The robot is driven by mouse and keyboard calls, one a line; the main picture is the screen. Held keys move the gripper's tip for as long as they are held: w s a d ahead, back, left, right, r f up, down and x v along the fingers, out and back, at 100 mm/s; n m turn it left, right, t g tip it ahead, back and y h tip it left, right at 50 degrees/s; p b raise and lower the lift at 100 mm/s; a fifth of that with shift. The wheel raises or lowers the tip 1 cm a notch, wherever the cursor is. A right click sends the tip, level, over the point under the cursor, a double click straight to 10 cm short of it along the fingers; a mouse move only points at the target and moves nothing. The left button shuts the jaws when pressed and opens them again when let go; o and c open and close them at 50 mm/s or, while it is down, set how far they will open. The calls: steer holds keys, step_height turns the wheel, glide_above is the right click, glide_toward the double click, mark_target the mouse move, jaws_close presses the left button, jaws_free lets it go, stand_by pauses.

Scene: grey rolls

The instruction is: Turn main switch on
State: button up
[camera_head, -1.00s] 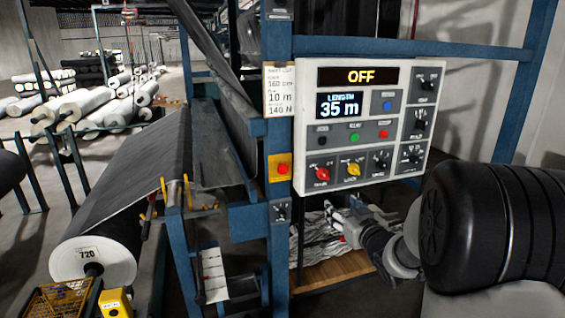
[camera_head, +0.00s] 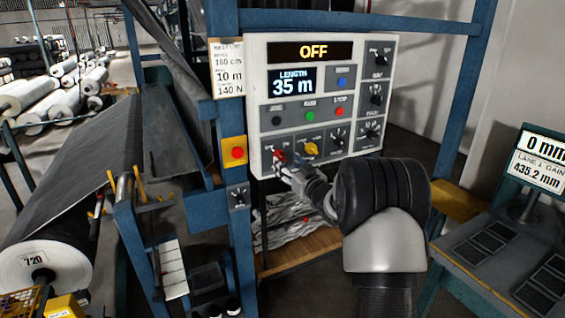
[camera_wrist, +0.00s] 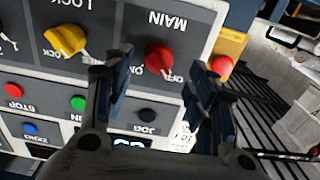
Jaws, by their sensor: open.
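The main switch is a red knob on the lower left of the white control panel (camera_head: 255,95). In the wrist view the red main knob (camera_wrist: 159,57) shows upside down under the label MAIN, its pointer towards OFF. My gripper (camera_wrist: 163,62) is open, with one finger on each side of the knob in that view; contact cannot be told. In the head view my gripper (camera_head: 284,170) is at the panel's lower left, partly covering the red knob (camera_head: 279,156). The panel's top display (camera_head: 313,51) reads OFF.
A yellow lock knob (camera_wrist: 66,40) sits beside the main knob. A red button on a yellow box (camera_head: 237,152) is left of the panel. Blue frame posts (camera_head: 226,60) stand close by. A desk with a screen (camera_head: 540,155) is at the right.

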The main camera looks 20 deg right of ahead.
mark_target(283, 159)
steer(key=shift+w+a, duration=0.1)
steer(key=shift+w, duration=2.3)
steer(key=shift+c, duration=0.6)
steer(key=c, duration=0.9)
